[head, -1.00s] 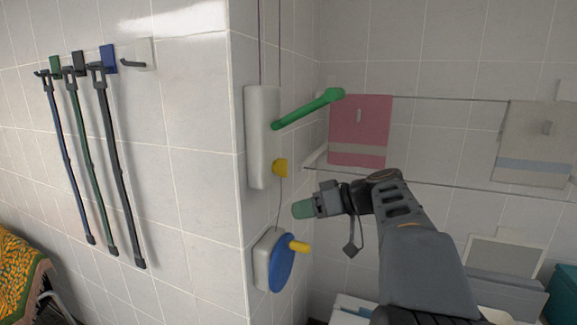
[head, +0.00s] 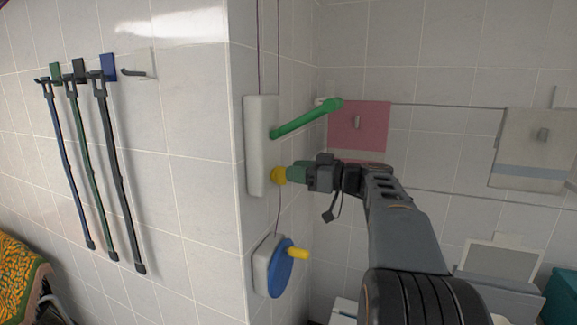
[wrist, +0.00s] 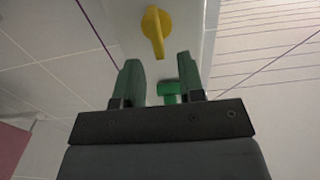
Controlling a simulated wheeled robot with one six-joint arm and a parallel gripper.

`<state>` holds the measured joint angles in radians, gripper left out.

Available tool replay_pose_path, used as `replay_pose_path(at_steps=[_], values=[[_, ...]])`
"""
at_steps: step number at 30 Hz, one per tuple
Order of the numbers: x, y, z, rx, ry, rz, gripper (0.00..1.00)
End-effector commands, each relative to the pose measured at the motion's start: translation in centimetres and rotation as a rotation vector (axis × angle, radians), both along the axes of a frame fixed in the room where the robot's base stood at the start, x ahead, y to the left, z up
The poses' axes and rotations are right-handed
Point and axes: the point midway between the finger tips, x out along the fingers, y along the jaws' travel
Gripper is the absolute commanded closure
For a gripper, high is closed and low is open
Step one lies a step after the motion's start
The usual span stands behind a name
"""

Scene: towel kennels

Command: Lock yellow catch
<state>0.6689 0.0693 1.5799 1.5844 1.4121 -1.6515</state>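The yellow catch (head: 279,175) is a small knob low on the white wall box (head: 262,150). In the wrist view the catch (wrist: 156,30) has a round base with a narrow handle pointing down towards my fingers. My gripper (head: 293,173) is at the catch's height, just right of it in the head view. In the wrist view my gripper (wrist: 158,75) has its two green fingers apart with nothing between them at the tips. The catch lies just beyond the fingertips; I cannot tell whether they touch.
A green lever (head: 305,119) sticks out from the box above my gripper. Below is a blue wheel (head: 281,268) with a yellow handle (head: 298,253). A pink towel (head: 358,126) hangs behind. Several straps (head: 117,170) hang on the left wall.

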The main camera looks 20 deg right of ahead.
Motion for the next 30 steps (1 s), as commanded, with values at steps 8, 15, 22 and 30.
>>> replay_pose_path(at_steps=[8,15,22,30], values=[[1.8,1.6,0.0,0.0,0.001,0.001,0.64],[2.1,1.9,-0.1,0.0,0.001,-0.001,0.64],[2.0,1.9,-0.1,0.0,0.001,0.0,0.72],[2.0,1.9,-0.1,0.0,0.001,0.0,0.98]])
